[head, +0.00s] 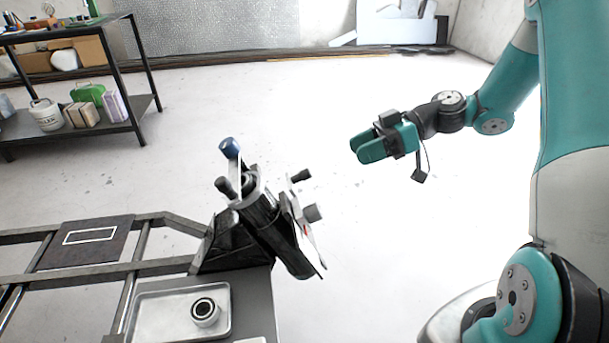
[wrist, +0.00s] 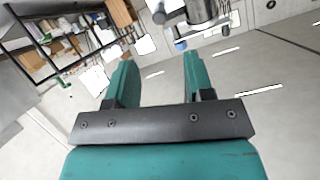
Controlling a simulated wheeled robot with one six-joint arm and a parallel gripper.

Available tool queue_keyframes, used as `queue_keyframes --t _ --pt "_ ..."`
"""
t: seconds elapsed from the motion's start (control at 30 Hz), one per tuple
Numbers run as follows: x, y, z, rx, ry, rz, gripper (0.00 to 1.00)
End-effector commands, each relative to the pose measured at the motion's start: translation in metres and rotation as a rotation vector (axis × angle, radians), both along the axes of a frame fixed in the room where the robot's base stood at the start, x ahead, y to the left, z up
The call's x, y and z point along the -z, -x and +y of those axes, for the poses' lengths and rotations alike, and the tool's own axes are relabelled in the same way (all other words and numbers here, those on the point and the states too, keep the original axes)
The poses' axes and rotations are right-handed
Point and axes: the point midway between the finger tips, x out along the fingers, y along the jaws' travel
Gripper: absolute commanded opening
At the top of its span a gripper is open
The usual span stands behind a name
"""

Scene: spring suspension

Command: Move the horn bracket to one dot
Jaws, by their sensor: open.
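A dark fixture with a thick tilted cylinder (head: 265,215) stands at the right end of the metal frame in the head view. It carries a blue-ended lever (head: 229,147), black knobs and a thin pale plate (head: 305,232) with a small red mark on its right side. I cannot tell for sure which part is the horn bracket, and no dots can be made out. My gripper (head: 360,149) is open and empty in the air, right of and above the fixture, clear of it. In the wrist view its fingers (wrist: 158,65) stand apart with only floor between them.
A metal tray (head: 150,312) with a round black-and-white part (head: 205,311) lies in front of the fixture. A dark plate (head: 85,240) lies on the frame rails. A shelf (head: 100,120) with boxes stands back left. The floor between is clear.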

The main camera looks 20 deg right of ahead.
Motion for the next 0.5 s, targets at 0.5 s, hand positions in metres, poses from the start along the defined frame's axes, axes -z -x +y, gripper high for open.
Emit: queue_keyframes --t 0.5 --pt "0.041 -0.019 0.101 -0.004 0.002 0.004 0.48"
